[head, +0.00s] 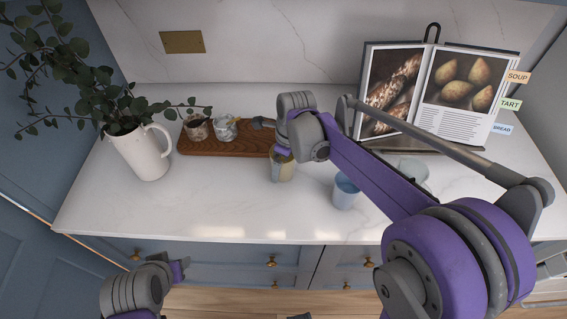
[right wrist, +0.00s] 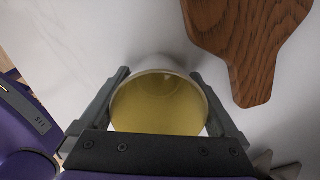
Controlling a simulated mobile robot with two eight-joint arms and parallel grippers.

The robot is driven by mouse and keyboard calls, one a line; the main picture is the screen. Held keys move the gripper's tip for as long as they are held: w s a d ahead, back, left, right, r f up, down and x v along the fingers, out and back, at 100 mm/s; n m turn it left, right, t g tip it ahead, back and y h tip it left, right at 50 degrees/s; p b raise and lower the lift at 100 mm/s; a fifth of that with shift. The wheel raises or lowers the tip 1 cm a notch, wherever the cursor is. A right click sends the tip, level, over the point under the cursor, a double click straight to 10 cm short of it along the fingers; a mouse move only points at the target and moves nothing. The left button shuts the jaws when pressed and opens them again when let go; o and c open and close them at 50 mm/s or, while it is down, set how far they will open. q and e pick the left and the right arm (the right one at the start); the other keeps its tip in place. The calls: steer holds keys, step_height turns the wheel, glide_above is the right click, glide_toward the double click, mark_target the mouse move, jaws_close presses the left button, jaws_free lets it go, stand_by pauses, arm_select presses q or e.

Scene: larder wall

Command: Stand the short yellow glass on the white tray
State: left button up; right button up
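The short yellow glass (head: 283,168) stands upright at the middle of the counter, in front of the wooden board. In the right wrist view I look into its round mouth (right wrist: 158,104). My right gripper (right wrist: 160,72) has one finger on each side of the glass, very close to its wall. I cannot tell whether the fingers press on it. In the head view my right wrist hides these fingers. My left gripper (head: 180,270) is low at the left, in front of the counter, and its fingers do not show clearly. I cannot make out a white tray.
A wooden board (head: 228,146) with two stone-patterned cups (head: 224,130) lies behind the glass. A blue glass (head: 345,192) stands to its right. A pale object (head: 413,170) is partly behind my right arm. A white jug (head: 140,152) stands left, a cookbook (head: 455,85) right.

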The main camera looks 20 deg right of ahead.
steer(key=c, duration=1.4)
step_height(320, 180, up, 10)
steer(key=shift+r, duration=0.1)
